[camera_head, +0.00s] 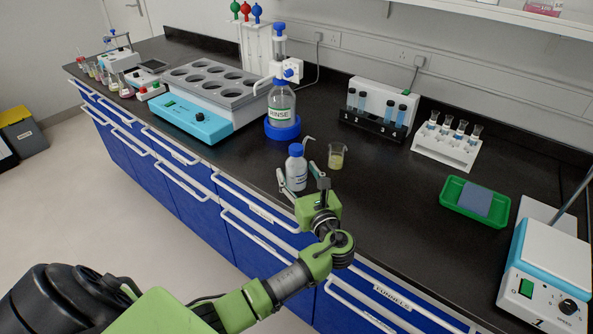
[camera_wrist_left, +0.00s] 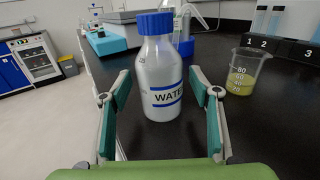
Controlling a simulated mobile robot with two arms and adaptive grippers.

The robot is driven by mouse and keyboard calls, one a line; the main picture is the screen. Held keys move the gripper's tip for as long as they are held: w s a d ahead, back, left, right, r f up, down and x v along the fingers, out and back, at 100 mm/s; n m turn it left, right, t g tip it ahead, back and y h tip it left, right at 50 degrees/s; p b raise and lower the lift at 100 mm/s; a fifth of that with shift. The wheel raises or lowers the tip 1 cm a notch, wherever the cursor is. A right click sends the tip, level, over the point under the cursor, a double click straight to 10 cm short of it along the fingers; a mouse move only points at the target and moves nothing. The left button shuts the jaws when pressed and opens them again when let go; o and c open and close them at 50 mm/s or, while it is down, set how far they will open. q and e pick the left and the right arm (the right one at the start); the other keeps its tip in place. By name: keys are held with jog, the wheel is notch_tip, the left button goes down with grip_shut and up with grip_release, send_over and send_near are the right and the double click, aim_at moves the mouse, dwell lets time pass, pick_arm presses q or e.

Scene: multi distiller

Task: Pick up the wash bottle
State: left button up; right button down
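The wash bottle (camera_head: 296,170) is a small translucent white bottle with a blue cap, standing upright on the black bench near its front edge. In the left wrist view the wash bottle (camera_wrist_left: 160,75) fills the middle and its label reads WATER. My left gripper (camera_head: 297,178) is open at the bottle, with one finger on each side. In the left wrist view a gap shows between the bottle and each fingertip of my left gripper (camera_wrist_left: 160,86). The fingers do not touch it. My right gripper is not in view.
A beaker (camera_head: 336,157) with yellow liquid stands close right of the bottle. A RINSE bottle (camera_head: 281,105) on a blue base stands behind. A heating bath (camera_head: 195,115) is at left. A green tray (camera_head: 474,202) and a stirrer (camera_head: 550,260) are at right, with bare bench between.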

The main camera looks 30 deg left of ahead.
pick_arm(q)
jog(key=c, duration=0.6)
jog(key=shift+o, duration=0.2)
jog(key=shift+r, duration=0.15)
